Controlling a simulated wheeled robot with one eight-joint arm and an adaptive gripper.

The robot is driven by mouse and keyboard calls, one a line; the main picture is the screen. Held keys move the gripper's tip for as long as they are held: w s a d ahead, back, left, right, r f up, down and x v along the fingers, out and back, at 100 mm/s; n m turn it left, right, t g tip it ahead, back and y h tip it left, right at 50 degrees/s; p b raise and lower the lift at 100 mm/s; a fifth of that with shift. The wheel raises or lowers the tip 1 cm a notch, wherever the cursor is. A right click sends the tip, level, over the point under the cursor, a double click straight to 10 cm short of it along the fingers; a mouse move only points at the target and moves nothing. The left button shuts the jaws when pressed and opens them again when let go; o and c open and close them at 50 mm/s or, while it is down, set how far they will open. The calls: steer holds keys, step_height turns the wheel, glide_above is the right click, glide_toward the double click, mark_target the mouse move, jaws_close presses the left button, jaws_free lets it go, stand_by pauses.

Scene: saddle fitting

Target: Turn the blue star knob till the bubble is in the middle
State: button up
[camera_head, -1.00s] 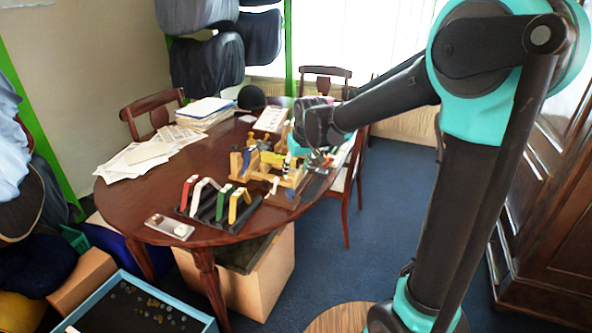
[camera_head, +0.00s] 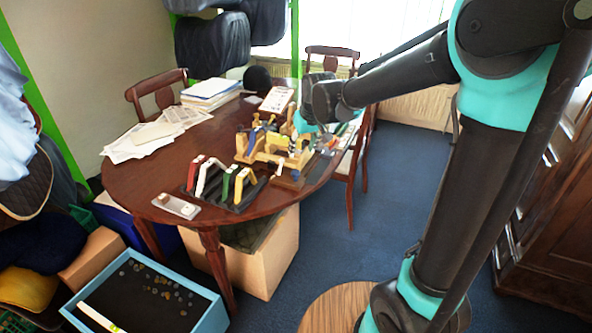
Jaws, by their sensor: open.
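A wooden fixture (camera_head: 275,147) with yellowish uprights stands on the right part of the dark oval table (camera_head: 135,193). A small blue spot, which looks like the blue star knob (camera_head: 295,175), sits on a low brown block at the fixture's near right side. Its star shape is too small to make out. I cannot make out the bubble or its vial. My gripper (camera_head: 301,126) hangs from the black and teal wrist above the fixture's right side, up and back from the blue spot in the picture. It is open, its fingertips are hard to see, and I see nothing held.
A black rack (camera_head: 227,204) with red, white, green and yellow handles stands near the table's front edge. A grey device (camera_head: 176,206) lies to its left. Papers and a book stack (camera_head: 211,90) lie at the back. Chairs stand around; an open blue-rimmed box (camera_head: 213,319) is on the floor.

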mark_target(296, 172)
steer(key=x, duration=1.3)
steer(key=shift+a+f, duration=0.1)
steer(key=shift+f, duration=0.1)
jaws_close()
steer(key=shift+w+n+y, duration=0.1)
steer(key=shift+n+y, duration=0.2)
steer(key=shift+n, duration=0.5)
jaws_free()
steer(key=v, duration=1.2)
steer(key=shift+w, duration=0.1)
